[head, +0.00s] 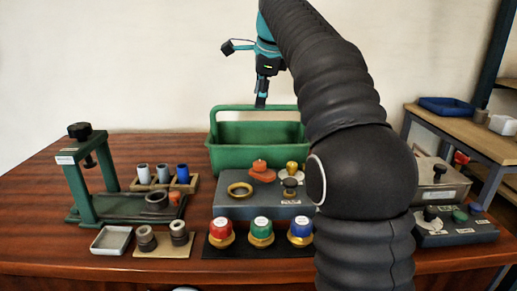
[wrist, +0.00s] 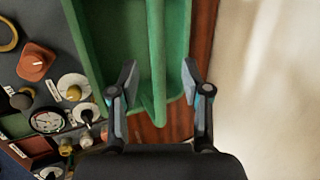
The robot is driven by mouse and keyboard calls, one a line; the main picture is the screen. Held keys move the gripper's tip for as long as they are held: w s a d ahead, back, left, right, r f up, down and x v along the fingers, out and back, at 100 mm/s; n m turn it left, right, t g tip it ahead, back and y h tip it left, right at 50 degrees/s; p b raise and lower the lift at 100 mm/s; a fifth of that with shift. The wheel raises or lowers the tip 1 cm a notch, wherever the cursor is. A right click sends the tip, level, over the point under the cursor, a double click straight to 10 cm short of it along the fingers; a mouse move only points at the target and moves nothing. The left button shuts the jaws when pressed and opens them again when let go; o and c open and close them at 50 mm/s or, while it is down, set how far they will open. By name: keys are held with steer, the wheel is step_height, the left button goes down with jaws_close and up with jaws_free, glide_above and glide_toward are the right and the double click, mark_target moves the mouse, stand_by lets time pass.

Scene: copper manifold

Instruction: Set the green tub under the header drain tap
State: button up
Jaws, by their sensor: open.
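The green tub (head: 262,134) stands at the back middle of the wooden table, behind a grey panel box, with its handle raised above the rim. My gripper (head: 261,101) points down at the tub's handle in the head view. In the wrist view my gripper (wrist: 160,82) is open, with one finger on each side of the green handle bar (wrist: 155,55). The fingers look apart from the bar. I cannot make out which fitting is the header drain tap; my arm hides part of the table's right side.
The grey panel box (head: 245,207) with knobs and a brass ring stands in front of the tub. A green press (head: 84,175) and several cylinders stand left. Red, green and blue caps (head: 261,228) line the front. A side bench (head: 455,125) stands right.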

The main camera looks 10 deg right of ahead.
steer(key=x, duration=0.2)
steer(key=b+x, duration=0.1)
steer(key=x, duration=0.1)
steer(key=shift+s+d+f+b, duration=0.1)
steer(key=shift+f+b, duration=0.2)
steer(key=shift+f, duration=0.1)
steer(key=shift+c, duration=0.3)
jaws_close()
